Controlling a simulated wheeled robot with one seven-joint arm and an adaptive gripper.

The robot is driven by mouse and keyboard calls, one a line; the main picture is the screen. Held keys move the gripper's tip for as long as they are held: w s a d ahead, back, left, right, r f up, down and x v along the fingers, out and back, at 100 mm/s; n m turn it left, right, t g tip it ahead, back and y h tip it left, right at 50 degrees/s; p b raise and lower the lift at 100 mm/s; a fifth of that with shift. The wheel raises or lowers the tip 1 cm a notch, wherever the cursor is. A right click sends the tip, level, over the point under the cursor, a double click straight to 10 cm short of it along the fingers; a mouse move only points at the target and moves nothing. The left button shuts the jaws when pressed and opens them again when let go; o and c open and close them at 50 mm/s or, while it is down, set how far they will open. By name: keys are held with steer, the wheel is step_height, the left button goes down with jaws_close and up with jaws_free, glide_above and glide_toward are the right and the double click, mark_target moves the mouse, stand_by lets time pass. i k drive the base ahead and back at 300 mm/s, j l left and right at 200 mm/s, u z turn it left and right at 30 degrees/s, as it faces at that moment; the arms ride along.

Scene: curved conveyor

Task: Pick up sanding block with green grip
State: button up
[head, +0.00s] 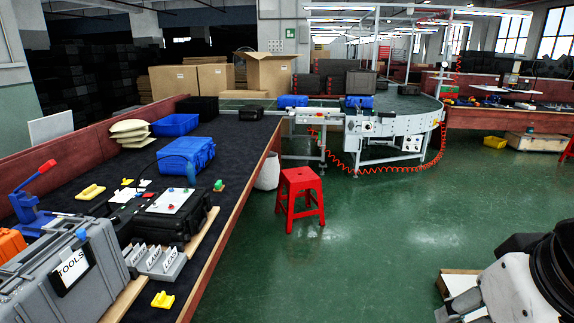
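A small green piece with a reddish part (218,185) lies on the dark mat of the long bench, right of the open black case and near the bench's right edge. It is the only thing that fits a sanding block with a green grip, but it is too small to be sure. Nothing touches it. White and dark parts of my arm fill the lower right corner, far from the bench. I cannot make out my gripper's fingers there.
The bench (228,148) also carries a blue case (187,155), a black case with a white panel (172,203), a grey toolbox (62,275) and yellow pieces (90,192). A red stool (300,190) stands beside it. Green floor (370,240) is open between bench and arm.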

mark_target(219, 188)
steer(key=i+u, duration=0.45)
steer(key=i, duration=0.2)
steer(key=i+l+u, duration=0.25)
steer(key=i+u, duration=0.2)
steer(key=i, duration=0.15)
steer(key=u, duration=1)
steer(key=z, duration=1)
steer(key=i+j+z, duration=0.1)
steer(key=i+z, duration=0.25)
steer(key=i, duration=1.6)
